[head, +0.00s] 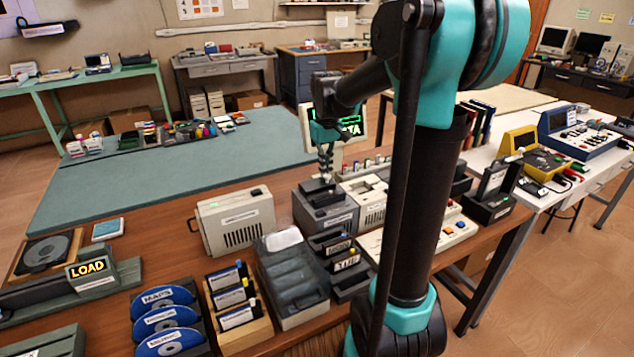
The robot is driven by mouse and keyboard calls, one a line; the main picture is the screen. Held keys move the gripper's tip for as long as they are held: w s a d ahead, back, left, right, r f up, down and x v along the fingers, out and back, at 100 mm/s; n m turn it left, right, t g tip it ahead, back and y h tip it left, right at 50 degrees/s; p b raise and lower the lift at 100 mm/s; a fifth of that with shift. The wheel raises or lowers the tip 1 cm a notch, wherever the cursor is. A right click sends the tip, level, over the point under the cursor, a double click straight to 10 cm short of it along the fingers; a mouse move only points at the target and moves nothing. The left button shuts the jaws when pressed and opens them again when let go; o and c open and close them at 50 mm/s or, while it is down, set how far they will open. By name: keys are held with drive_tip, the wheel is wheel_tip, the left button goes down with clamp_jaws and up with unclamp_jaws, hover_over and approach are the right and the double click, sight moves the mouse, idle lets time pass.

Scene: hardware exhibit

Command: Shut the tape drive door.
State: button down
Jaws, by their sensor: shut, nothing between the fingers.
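My gripper (327,176) points down over a dark grey box-shaped unit (337,218) near the middle of the table. Its fingers are together with nothing between them. The grey unit has a pale label on its front, too small to read; it looks like the tape drive, but I cannot be sure. A dark raised piece (318,188) on its top, just under the fingertips, may be the door. I cannot tell how far open it is, or whether the fingers touch it.
A beige drive box (236,222) stands to the left. In front are a smoky lidded case (292,278) and a dark rack (349,284) with a TAPE label. A beige keyed console (440,228) is at right, partly behind my arm. The green mat (170,180) behind has free room.

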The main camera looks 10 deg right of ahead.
sight(331, 184)
drive_tip(key=shift+s+d, duration=0.2)
drive_tip(key=shift+s, duration=0.5)
drive_tip(key=shift+s+d, duration=0.25)
drive_tip(key=shift+s, duration=0.4)
drive_tip(key=shift+s+d, duration=0.2)
drive_tip(key=shift+s, duration=0.5)
drive_tip(key=shift+w, duration=0.3)
idle(0.7)
wheel_tip(331, 184, up, 7)
idle(0.7)
